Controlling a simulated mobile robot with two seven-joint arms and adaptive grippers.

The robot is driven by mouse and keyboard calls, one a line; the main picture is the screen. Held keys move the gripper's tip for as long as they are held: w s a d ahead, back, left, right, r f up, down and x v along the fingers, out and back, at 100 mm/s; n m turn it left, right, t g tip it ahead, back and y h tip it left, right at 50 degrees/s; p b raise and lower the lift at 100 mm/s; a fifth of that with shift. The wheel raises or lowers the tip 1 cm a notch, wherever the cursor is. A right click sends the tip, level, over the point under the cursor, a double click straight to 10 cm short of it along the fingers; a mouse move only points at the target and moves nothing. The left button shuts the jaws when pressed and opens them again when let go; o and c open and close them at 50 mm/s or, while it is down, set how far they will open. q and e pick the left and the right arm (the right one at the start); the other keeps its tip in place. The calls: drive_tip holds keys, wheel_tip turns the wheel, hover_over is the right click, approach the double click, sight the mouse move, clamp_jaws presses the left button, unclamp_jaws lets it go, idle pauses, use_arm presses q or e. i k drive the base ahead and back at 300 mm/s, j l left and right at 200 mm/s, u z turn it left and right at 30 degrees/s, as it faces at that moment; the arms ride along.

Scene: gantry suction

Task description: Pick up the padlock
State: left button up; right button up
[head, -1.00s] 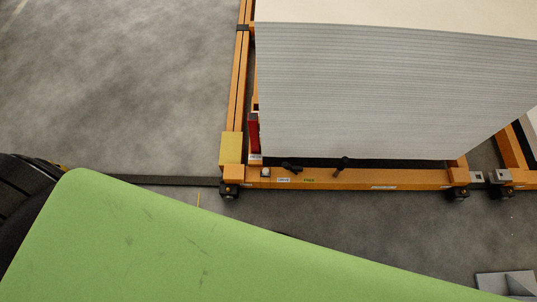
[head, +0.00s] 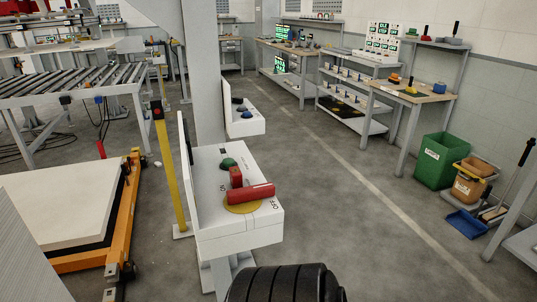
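I cannot make out a padlock for certain in the head view. A white control box (head: 215,222) stands on a post near the middle. On its top are a red rotary handle (head: 250,194) over a yellow disc (head: 243,208), a small red block (head: 236,177) just behind the handle, and a green button (head: 228,163). The small red block is too small to identify. Neither of my grippers is in view; only a black ribbed part of mine shows at the bottom edge.
A yellow post (head: 168,165) stands left of the box, beside an orange frame (head: 126,225) with stacked white sheets (head: 60,200). A workbench (head: 412,92), green bin (head: 440,160) and brown bucket (head: 468,186) stand right. The floor between is clear.

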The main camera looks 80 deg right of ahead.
sight(236, 176)
drive_tip(key=z, duration=2.25)
